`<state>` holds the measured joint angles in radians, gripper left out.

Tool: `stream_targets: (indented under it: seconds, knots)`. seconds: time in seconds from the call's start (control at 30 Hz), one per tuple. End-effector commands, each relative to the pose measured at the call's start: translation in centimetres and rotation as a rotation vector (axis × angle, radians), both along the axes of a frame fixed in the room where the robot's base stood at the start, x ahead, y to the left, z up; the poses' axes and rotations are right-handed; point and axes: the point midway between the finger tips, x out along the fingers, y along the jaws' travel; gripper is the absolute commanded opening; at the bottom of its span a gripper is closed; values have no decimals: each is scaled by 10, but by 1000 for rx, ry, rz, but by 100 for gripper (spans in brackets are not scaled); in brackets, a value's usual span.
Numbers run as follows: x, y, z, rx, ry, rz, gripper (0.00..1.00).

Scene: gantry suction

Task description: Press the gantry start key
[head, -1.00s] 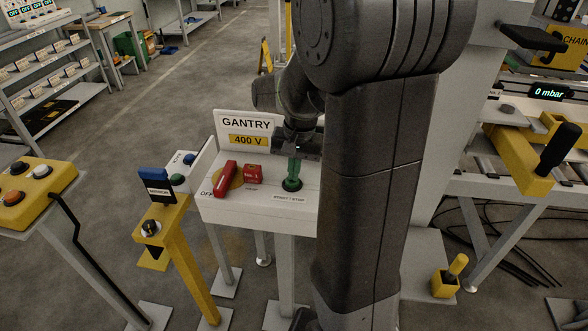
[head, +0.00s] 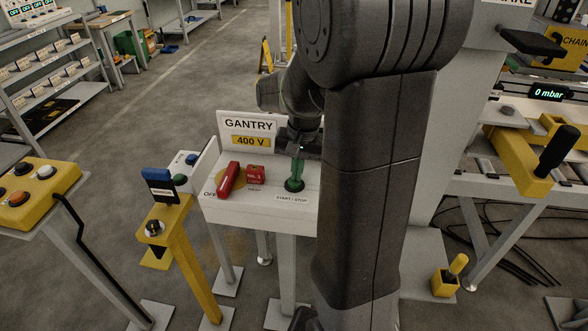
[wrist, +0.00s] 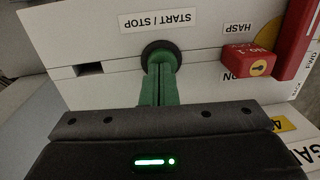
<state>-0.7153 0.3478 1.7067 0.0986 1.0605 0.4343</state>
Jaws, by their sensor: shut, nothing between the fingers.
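The start key is the round button in a dark ring (head: 294,185) on the white gantry box (head: 262,209), above a START / STOP label. In the wrist view the dark ring (wrist: 152,48) sits straight ahead of my green fingers. My gripper (head: 296,178) points down at it from above, with its fingers closed together and nothing between them. In the wrist view my fingertips (wrist: 162,66) reach into the ring's outline and hide most of the button's face. I cannot tell whether they touch or press it.
A red handle (head: 228,180) on a yellow disc and a red lock block (head: 256,174) stand left of the key. The GANTRY 400 V sign (head: 251,132) rises behind. A yellow post (head: 183,256) with a blue-topped part (head: 160,183) stands further left.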

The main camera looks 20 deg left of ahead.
Motion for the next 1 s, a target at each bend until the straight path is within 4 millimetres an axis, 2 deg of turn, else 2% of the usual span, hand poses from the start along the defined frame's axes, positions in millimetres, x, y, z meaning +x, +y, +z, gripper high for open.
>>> stream_targets:
  seconds: [0.03, 0.13, 0.3, 0.5, 0.7, 1.0]
  knots:
    - [3, -2, 18, 3, -5, -1, 0]
    - [6, -3, 34, 11, -15, 0, 0]
    - [8, -7, 74, 11, -17, 0, 0]
    - [9, -9, 107, 10, -15, 0, 0]
    - [9, -10, 119, 8, -14, 1, 0]
    - [9, -10, 120, 7, -14, 2, 0]
